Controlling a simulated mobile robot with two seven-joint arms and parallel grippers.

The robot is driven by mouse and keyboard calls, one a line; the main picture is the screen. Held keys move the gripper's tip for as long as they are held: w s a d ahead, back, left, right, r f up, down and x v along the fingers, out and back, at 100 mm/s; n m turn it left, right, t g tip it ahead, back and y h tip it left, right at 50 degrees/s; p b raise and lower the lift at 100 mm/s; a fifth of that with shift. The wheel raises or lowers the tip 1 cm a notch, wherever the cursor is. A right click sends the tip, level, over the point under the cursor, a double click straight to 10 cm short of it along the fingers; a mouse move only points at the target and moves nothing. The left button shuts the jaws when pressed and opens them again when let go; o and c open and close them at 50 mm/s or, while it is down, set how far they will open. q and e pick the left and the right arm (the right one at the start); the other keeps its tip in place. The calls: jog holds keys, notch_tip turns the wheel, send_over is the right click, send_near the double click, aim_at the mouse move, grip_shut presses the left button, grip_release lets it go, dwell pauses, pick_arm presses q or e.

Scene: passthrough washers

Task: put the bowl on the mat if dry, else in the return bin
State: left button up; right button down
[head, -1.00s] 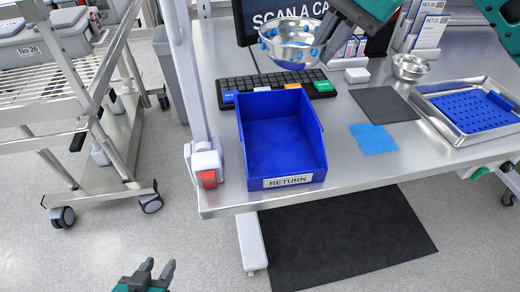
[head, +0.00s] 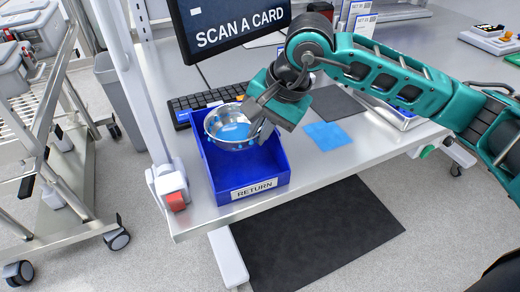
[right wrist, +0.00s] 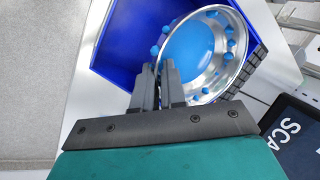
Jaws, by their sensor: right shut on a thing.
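The metal bowl (head: 214,124) has blue droplets on its inner wall and a blue patch across its bottom; it also shows in the right wrist view (right wrist: 238,62). My right gripper (head: 259,122) is shut on its rim, seen too in the right wrist view (right wrist: 165,78). The bowl hangs, slightly tilted, over the back part of the blue return bin (head: 212,188). I cannot tell whether its underside is below the bin's rim. The dark square mat (head: 338,103) lies on the table, partly hidden by my arm. My left gripper is out of view.
A blue cloth (head: 330,134) lies in front of the dark mat. A keyboard (head: 190,102) and a monitor (head: 225,28) stand behind the bin. A white post with a red part (head: 175,201) is at the table's left corner. A metal tray (head: 400,119) is mostly behind my arm.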

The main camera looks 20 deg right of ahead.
jog(key=shift+f, duration=2.75)
jog(key=shift+f, duration=0.15)
jog(key=c, duration=1.5)
grip_release()
jog(key=v, duration=1.2)
jog(key=shift+a, duration=0.1)
